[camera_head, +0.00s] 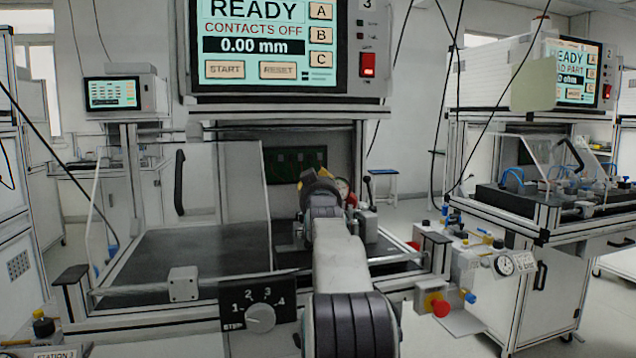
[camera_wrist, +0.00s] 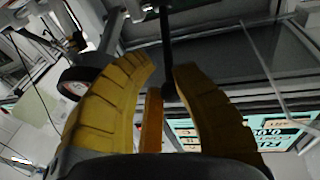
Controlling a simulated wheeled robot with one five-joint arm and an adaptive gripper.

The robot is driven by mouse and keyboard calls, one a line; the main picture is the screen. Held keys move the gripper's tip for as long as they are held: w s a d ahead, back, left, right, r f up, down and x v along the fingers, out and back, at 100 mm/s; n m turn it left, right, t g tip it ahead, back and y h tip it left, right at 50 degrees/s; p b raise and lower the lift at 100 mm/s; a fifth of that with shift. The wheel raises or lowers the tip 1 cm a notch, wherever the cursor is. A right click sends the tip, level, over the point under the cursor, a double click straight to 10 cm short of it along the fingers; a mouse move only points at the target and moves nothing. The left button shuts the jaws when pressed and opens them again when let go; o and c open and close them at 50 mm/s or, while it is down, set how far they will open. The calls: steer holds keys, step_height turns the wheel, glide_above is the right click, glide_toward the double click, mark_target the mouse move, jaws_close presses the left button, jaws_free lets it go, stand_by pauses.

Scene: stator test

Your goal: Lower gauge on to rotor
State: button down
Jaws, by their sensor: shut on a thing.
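My gripper (camera_wrist: 167,72) has yellow fingers and is shut on a thin dark rod (camera_wrist: 166,35) that runs up between the fingertips in the wrist view. An orange strip (camera_wrist: 151,120) shows between the fingers. The dial gauge (camera_wrist: 77,84), round with a dark rim and pale face, is just left of the fingers. In the head view, my gripper (camera_head: 318,178) is inside the middle station, and the gauge (camera_head: 343,188) shows partly behind its right side. A black-knobbed lever (camera_head: 367,183) stands right of the gauge. I cannot make out the rotor; my arm hides that part.
The station screen (camera_head: 265,45) reads READY, CONTACTS OFF and 0.00 mm. A clear panel (camera_head: 243,190) stands left of my arm over the dark bench top (camera_head: 180,262). Another station (camera_head: 560,205) stands at right.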

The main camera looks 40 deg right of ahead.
steer(key=shift+w+a+f, duration=0.1)
steer(key=shift+w+f, duration=0.15)
steer(key=shift+f, duration=0.25)
steer(key=c, duration=1.3)
jaws_free()
steer(key=shift+w, duration=0.15)
steer(key=shift+o, duration=1.3)
steer(key=shift+r, duration=0.15)
steer(key=shift+a+r, duration=0.1)
steer(key=shift+s, duration=0.2)
steer(key=v, duration=1.1)
steer(key=shift+s+a, duration=0.3)
